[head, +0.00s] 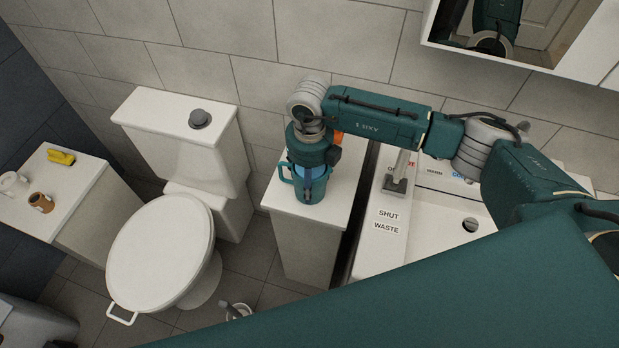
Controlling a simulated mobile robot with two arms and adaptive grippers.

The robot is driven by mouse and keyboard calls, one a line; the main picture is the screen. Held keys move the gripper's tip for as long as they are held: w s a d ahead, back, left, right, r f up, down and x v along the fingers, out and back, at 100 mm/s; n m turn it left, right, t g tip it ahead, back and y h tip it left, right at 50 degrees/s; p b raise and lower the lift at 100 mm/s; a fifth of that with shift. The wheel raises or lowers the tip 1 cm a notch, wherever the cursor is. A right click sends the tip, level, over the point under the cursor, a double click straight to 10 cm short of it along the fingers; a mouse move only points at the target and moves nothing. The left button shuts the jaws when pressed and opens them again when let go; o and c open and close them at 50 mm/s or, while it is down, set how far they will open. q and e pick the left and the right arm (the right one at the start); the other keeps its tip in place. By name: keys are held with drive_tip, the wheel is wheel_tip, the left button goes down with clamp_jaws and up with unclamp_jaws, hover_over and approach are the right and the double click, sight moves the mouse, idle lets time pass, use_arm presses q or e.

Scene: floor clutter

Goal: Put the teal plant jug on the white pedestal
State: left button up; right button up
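The teal plant jug (310,192) is upright at the white pedestal (300,244) between the toilet and the basin. Its loop handle (286,173) points left. The jug shows over the pedestal top's left-middle part; I cannot tell whether its base touches. My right gripper (312,170) comes down from above, right over the jug and covering its upper part. Its fingers are hard to make out against the jug, so I cannot tell whether they grip it. My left gripper is not in view.
A white toilet (160,250) stands left of the pedestal. A basin unit (435,205) with a tap (398,180) and "SHUT" and "WASTE" labels is to the right. A cabinet (75,185) holds a yellow item (61,157) and cups. An orange thing (338,136) shows behind my gripper.

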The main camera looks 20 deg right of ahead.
drive_tip(key=o, duration=1.9)
drive_tip(key=shift+r, duration=0.4)
wheel_tip(320, 180, up, 11)
drive_tip(key=b, duration=0.3)
drive_tip(key=shift+r, duration=0.2)
drive_tip(key=shift+s+f, duration=0.1)
